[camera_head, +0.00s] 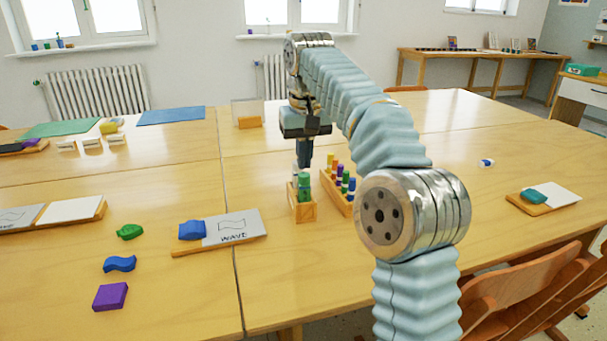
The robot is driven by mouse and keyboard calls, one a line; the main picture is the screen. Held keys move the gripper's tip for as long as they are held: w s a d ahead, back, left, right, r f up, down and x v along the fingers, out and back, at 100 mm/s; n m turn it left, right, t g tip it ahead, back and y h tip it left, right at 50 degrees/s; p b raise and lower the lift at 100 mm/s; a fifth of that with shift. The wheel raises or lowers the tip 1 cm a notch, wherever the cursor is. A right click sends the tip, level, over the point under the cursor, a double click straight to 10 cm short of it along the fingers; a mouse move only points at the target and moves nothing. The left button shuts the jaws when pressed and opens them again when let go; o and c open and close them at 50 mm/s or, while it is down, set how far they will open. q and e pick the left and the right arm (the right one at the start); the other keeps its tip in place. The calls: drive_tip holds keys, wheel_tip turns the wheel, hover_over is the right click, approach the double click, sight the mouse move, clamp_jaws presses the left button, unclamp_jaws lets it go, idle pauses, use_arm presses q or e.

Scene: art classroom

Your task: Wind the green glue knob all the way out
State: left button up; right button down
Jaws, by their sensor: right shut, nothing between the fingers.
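A green glue stick (304,183) stands upright in a small wooden holder (304,213) near the middle of the table, with a white-topped piece beside it. I cannot make out its knob clearly. My right gripper (304,163) points down with its dark fingers shut and empty. Its tips show just over the top of the green stick; I cannot tell whether they touch it or are a little behind it. My left gripper is not in view.
A second wooden rack (339,198) with several coloured sticks stands close on the right. A small upright board (247,113) stands behind. The table's right part is mostly clear.

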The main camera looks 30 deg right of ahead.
drive_tip(key=shift+f+b, duration=0.45)
drive_tip(key=shift+f, duration=0.25)
drive_tip(key=shift+r, duration=0.15)
drive_tip(key=shift+r+p, duration=0.45)
drive_tip(key=shift+p, duration=0.35)
drive_tip(key=c, duration=1.8)
unclamp_jaws()
drive_tip(key=o, duration=1.7)
